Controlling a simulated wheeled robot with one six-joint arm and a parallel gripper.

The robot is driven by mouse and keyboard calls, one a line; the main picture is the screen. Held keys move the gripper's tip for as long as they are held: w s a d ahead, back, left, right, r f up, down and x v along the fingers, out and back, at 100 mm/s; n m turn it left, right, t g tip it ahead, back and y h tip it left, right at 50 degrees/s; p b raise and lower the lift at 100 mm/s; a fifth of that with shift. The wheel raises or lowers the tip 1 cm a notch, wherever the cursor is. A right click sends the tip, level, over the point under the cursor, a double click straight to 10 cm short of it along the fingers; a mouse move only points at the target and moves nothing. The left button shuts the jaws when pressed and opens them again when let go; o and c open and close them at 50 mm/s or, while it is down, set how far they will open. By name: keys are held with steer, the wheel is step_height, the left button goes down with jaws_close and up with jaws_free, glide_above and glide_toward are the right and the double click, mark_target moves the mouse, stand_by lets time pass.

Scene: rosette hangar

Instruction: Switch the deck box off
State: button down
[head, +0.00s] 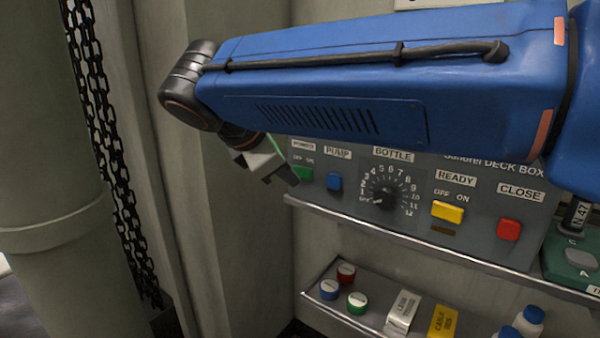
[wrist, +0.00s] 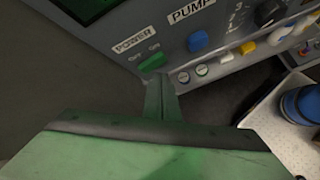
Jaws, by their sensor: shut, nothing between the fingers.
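The deck box (head: 345,215) is a grey panel on a metal shelf. At its left end is a green switch (head: 302,173) under a POWER label with OFF and ON marks. The green switch also shows in the wrist view (wrist: 153,62), just beyond my fingertips. My gripper (head: 286,178) is shut and empty, at the box's left edge beside the switch. In the wrist view my closed fingers (wrist: 157,88) point at the switch. I cannot tell whether they touch it, or which way it is set.
Right of the switch are a blue button (head: 334,182), a BOTTLE dial (head: 384,195), a yellow READY switch (head: 447,212) and a red CLOSE button (head: 508,229). A lower shelf (head: 325,305) holds caps and small boxes. Chains (head: 100,140) hang at the left.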

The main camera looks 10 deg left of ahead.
steer(key=shift+w, duration=0.15)
steer(key=shift+w+d, duration=0.15)
steer(key=shift+w, duration=0.25)
stand_by(0.9)
steer(key=shift+s, duration=0.6)
steer(key=s, duration=0.2)
steer(key=s+a, duration=0.1)
steer(key=s, duration=0.1)
steer(key=shift+s+a, duration=0.2)
steer(key=shift+s, duration=0.15)
stand_by(0.4)
